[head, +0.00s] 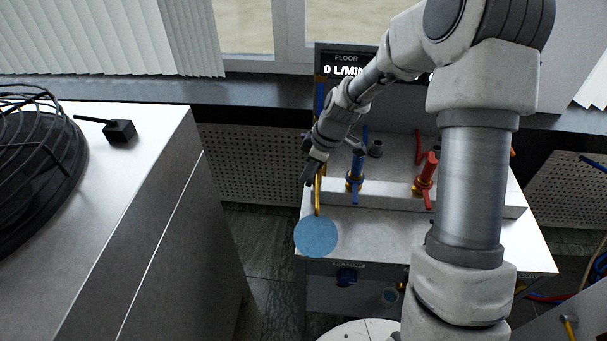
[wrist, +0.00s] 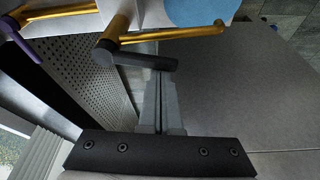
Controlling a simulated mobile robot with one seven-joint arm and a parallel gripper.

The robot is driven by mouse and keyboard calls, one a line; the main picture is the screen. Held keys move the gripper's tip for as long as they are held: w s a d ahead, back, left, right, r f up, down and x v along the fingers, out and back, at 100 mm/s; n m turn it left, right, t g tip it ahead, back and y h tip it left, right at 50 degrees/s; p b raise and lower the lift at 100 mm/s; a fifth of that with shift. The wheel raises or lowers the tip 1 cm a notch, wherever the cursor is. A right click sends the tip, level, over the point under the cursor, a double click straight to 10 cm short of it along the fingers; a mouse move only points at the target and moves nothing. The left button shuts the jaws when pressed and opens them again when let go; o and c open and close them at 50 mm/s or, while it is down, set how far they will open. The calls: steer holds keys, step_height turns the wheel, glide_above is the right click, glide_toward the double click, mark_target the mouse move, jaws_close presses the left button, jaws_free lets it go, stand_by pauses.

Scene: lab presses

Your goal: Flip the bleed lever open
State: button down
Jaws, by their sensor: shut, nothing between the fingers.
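A short black bar (wrist: 138,60) on a brass pipe (wrist: 165,35) looks like the bleed lever, in the upper middle of the wrist view. The brass pipe (head: 318,195) also shows in the head view, along the left end of the white bench, ending over a round blue disc (head: 317,237). My gripper (wrist: 160,88) is shut and empty, its fingertips right at the free end of the black bar. I cannot tell whether they touch it. In the head view, my gripper (head: 309,176) is beside the pipe's back part and hides the lever there.
A blue-handled valve (head: 355,168) and a red-handled valve (head: 427,172) stand to the right on the bench. A display panel (head: 345,68) reads about 0 L/MIN behind. A grey cabinet (head: 120,190) with a black wire-guarded device stands left, with a floor gap between.

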steer(key=shift+s+d+n+g, duration=0.3)
steer(key=shift+d+n, duration=0.3)
steer(key=shift+n, duration=0.4)
steer(key=shift+a, duration=0.1)
